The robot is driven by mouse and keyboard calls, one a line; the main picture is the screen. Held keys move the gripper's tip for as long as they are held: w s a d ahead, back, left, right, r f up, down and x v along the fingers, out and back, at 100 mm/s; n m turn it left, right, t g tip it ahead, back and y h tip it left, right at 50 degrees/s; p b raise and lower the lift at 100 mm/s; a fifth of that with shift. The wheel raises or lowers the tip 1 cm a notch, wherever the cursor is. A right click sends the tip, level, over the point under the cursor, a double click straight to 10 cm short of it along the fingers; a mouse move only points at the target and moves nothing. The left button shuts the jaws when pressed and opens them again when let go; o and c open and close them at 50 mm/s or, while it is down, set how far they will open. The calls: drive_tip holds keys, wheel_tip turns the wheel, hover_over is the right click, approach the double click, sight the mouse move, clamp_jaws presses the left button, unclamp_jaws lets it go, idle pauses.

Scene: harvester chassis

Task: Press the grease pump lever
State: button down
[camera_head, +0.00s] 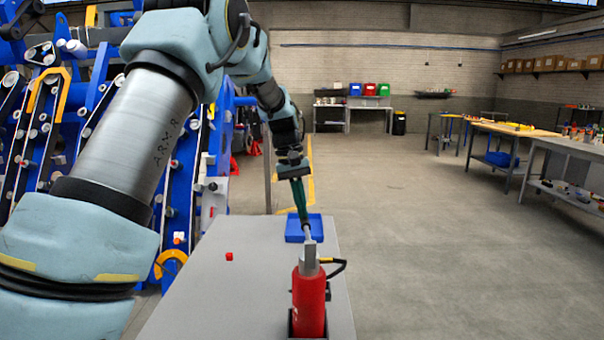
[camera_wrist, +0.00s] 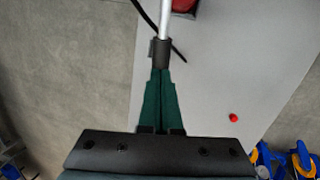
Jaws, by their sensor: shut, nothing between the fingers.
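The red grease pump (camera_head: 309,302) stands upright at the near end of the grey table. Its silver lever (camera_head: 308,236) extends from the pump head away from the camera, towards my gripper. In the wrist view the lever (camera_wrist: 165,20) enters from the top and ends in a dark grip (camera_wrist: 160,52). The pump's red body shows only partly at that view's top edge. My gripper (camera_head: 302,213) has dark green fingers, pressed together and pointing down. In the wrist view its fingertips (camera_wrist: 161,72) meet or overlap the end of the dark grip; I cannot tell whether they touch it.
A blue tray (camera_head: 294,236) lies at the table's far end behind my gripper. A small red block (camera_head: 229,256) lies on the grey table (camera_head: 225,295), left of the pump. Blue harvester machinery (camera_head: 90,120) stands at the left. The floor to the right is open.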

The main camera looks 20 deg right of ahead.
drive_tip(key=shift+f, duration=0.5)
drive_tip(key=shift+s+a+f, duration=0.1)
drive_tip(key=shift+r+p, duration=0.35)
drive_tip(key=shift+r, duration=0.1)
drive_tip(key=w+v, duration=0.1)
drive_tip(key=v, duration=1.3)
drive_tip(key=shift+w+d, duration=0.25)
drive_tip(key=shift+d, duration=0.05)
drive_tip(key=shift+f, duration=0.1)
idle(0.3)
